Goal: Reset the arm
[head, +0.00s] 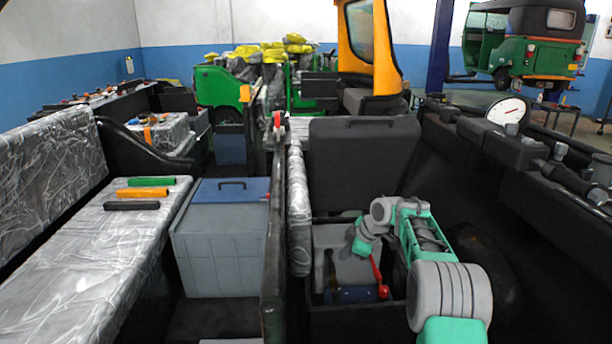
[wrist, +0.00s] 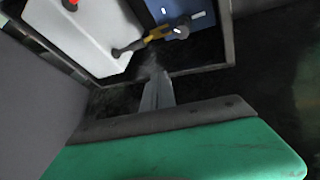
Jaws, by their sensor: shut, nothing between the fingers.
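My green and grey arm reaches up from the lower right in the head view and bends down over an open dark compartment (head: 350,318). My gripper (head: 357,246) is small and partly hidden there, above the compartment's left part. In the wrist view my gripper (wrist: 157,82) is shut, its thin grey fingers together with nothing between them. The fingers appear close to the compartment's dark rim (wrist: 205,72); I cannot tell whether they touch it.
The compartment holds a white container (wrist: 75,40), a blue box (wrist: 172,12) and a yellow-and-dark tool (wrist: 152,38). A red handle (head: 377,274) rises there. A raised dark lid (head: 362,158) stands behind. A grey toolbox (head: 220,240) and wrapped seat (head: 85,255) lie left.

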